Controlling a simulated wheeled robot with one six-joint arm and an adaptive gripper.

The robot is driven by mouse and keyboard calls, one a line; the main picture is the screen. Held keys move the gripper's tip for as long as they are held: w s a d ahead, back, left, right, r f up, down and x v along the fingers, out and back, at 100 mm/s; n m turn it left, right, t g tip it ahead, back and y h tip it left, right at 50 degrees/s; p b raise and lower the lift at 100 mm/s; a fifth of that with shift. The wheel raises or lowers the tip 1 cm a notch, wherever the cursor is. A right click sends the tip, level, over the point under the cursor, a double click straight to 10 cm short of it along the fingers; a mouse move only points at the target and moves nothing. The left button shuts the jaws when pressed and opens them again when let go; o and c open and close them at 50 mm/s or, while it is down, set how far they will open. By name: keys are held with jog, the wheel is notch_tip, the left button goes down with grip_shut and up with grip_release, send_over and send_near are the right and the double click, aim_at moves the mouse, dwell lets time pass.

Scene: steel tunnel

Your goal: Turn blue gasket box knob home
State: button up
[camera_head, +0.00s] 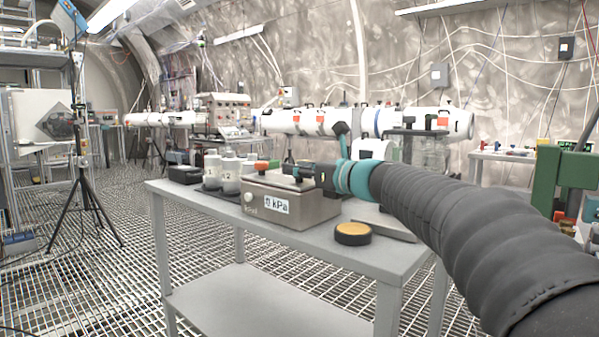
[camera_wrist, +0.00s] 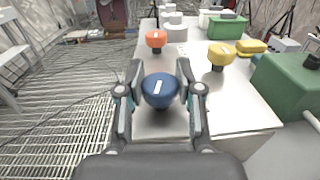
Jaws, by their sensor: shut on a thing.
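The blue knob (camera_wrist: 160,91) is in the wrist view, between the two fingers of my gripper (camera_wrist: 160,98). Both fingers close on its sides. A short white mark on its top runs nearly up the picture, leaning slightly right. The knob sits at the near end of a grey metal box (camera_head: 290,206), which bears a kPa label on its front in the head view. My gripper (camera_head: 322,178) reaches over the box's right end there and hides the blue knob. An orange-red knob (camera_wrist: 156,40) and a yellow knob (camera_wrist: 220,55) also stand on the box top.
The box stands on a grey metal table (camera_head: 300,247). A round yellow-topped black disc (camera_head: 352,233) lies right of it. Pale weights or jars (camera_head: 229,172) stand behind it at the left. A green case (camera_wrist: 290,84) is at the right of the wrist view.

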jog(key=m+t+h+b, duration=0.1)
jog(key=m+t+h, duration=0.1)
jog(key=t+h, duration=0.1)
jog(key=shift+s+a+m, duration=0.1)
jog(key=shift+m, duration=0.3)
jog(key=shift+m+t+h+b, duration=0.55)
jog(key=shift+m+t+h, duration=0.5)
jog(key=shift+h, duration=0.75)
jog(key=shift+m+t+h+b, duration=0.25)
jog(key=shift+m+h+b, duration=0.1)
jog(key=shift+m+h, duration=0.85)
